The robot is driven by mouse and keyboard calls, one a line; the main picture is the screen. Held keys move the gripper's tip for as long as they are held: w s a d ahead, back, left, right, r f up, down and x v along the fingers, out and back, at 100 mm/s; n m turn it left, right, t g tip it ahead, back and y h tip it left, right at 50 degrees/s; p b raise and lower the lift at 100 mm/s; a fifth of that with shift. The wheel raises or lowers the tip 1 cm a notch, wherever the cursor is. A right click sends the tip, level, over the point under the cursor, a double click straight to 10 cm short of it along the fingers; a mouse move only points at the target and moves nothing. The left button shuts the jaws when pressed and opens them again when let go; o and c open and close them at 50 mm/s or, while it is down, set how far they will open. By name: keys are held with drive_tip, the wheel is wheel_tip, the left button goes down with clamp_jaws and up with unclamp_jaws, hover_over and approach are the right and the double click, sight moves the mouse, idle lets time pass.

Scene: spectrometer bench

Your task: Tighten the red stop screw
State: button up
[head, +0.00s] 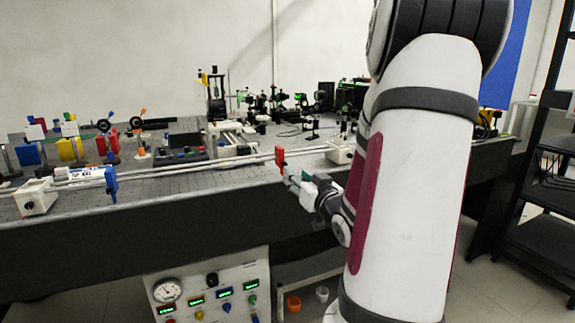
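A small upright red piece (280,156) stands at the twin rods (215,164) along the bench's front edge. It looks like the red stop, but its screw is too small to make out. My gripper (291,182) is just below the red piece, at the front edge of the bench, pointing left. The tips look very close to the piece's lower end; I cannot tell whether they touch. The fingers are small and seen from the side, so their opening is unclear.
A blue and white carriage (95,184) sits on the rods at left, between white end blocks (36,197) and (340,152). Optical parts crowd the bench (225,180) behind. A panel with gauges and knobs (208,287) stands below. Black shelves (540,220) are at right.

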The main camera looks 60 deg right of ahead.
sight(285, 165)
drive_tip(key=b+x, duration=0.1)
drive_tip(key=x, duration=0.7)
drive_tip(key=shift+s, duration=0.1)
clamp_jaws()
